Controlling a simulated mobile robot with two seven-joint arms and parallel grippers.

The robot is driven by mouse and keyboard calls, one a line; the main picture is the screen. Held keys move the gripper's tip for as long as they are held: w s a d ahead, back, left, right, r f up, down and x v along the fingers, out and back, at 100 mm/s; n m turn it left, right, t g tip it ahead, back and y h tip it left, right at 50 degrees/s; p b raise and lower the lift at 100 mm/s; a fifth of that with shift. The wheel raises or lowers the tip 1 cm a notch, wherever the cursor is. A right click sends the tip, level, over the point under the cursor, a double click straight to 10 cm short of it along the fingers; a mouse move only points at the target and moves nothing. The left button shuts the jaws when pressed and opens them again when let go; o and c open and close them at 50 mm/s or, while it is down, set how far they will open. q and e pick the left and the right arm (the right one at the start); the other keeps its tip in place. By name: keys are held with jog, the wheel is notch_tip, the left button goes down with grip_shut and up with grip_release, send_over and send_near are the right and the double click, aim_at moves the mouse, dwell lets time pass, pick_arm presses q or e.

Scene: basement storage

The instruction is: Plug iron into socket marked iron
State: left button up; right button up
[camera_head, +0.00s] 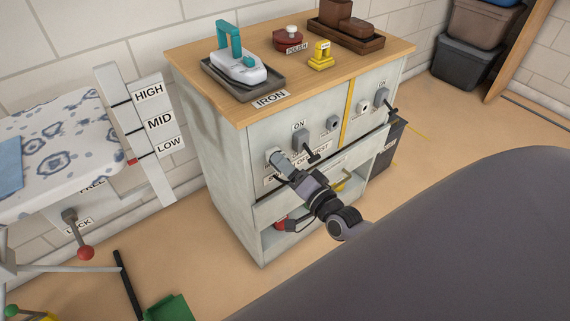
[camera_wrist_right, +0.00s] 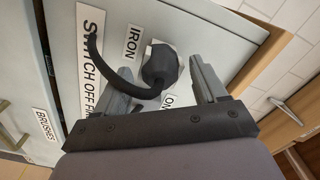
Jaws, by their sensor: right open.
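The iron (camera_head: 237,62), white with a teal handle, rests on a dark tray (camera_head: 243,87) on the cabinet top, above an IRON label (camera_head: 270,98). My right gripper (camera_head: 278,158) is at the cabinet front, at the left socket, and hides most of it. In the wrist view a black plug (camera_wrist_right: 158,68) with a curved black cable (camera_wrist_right: 93,55) stands between the open fingers of this gripper (camera_wrist_right: 163,69). The plug is against a white socket plate (camera_wrist_right: 178,47) beside an IRON label (camera_wrist_right: 132,42). Its prongs are hidden. My left gripper is out of view.
A switch (camera_head: 301,140) marked ON is right of the gripper. Another socket (camera_head: 363,106) and switch (camera_head: 383,95) are farther right, past a yellow stripe. A red thing (camera_head: 284,224) lies on the lower shelf. An ironing board (camera_head: 62,145) stands at left.

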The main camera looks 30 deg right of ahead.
jog(key=shift+s+d+p, duration=0.15)
jog(key=shift+s+p, duration=0.05)
jog(key=shift+s, duration=1.3)
jog(key=shift+s+d+p, duration=0.1)
jog(key=shift+s+p, duration=0.1)
jog(key=shift+s, duration=1.25)
jog(key=s+a+f+n+g+y, duration=0.1)
jog(key=s+a+f+n+g, duration=0.25)
jog(key=s+a+n, duration=0.3)
jog(key=s+a+f+n+g, duration=0.3)
jog(key=s+a+n+g, duration=0.15)
jog(key=s+n, duration=0.25)
notch_tip(320, 180, up, 15)
jog(key=d+p, duration=0.1)
jog(key=p, duration=1.6)
jog(key=shift+s, duration=0.25)
jog(key=shift+f, duration=0.15)
jog(key=shift+d, duration=0.1)
